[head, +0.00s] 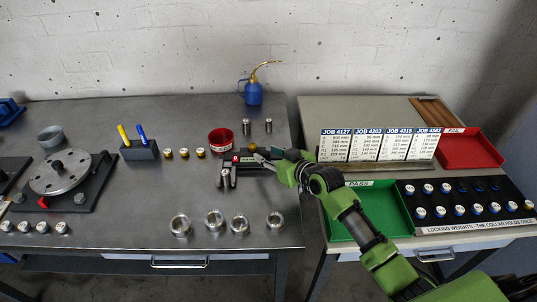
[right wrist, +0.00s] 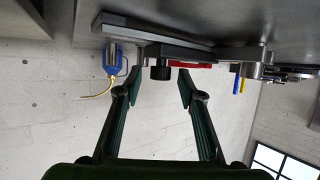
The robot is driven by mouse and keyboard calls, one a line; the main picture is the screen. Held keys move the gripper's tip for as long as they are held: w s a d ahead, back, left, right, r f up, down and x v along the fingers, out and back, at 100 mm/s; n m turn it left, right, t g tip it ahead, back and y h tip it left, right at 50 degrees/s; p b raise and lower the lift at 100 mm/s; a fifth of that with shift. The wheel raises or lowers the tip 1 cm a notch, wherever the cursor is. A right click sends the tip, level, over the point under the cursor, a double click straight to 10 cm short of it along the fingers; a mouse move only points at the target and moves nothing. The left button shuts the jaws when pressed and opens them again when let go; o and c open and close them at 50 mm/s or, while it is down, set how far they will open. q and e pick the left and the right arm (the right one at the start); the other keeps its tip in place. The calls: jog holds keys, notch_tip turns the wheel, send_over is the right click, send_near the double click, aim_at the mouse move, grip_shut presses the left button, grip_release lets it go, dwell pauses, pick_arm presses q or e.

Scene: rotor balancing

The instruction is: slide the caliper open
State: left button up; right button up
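The caliper (head: 243,160) lies on the left bench, a dark and grey tool with its jaws toward the left. In the right wrist view its long beam (right wrist: 150,31) runs across the top, with a black round knob (right wrist: 160,72) standing out from it. My right gripper (head: 267,157) is at the caliper's right part in the head view. In the right wrist view its two fingers (right wrist: 158,84) are apart, one on each side of the knob, with visible gaps and no clear contact. My left gripper is not in view.
A red bowl (head: 220,140) stands close behind the caliper. Metal rings (head: 240,225) lie in front, and a pen block (head: 140,151) and rotor stand (head: 60,178) are to the left. A blue oil can (head: 253,93) stands behind. Job cards and trays fill the right table.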

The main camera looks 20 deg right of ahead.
grip_shut()
jog(key=shift+s+d, duration=0.25)
jog(key=shift+d, duration=0.9)
jog(key=shift+s+d, duration=0.15)
jog(key=shift+d, duration=0.2)
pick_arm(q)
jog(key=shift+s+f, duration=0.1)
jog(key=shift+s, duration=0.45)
pick_arm(e)
grip_release()
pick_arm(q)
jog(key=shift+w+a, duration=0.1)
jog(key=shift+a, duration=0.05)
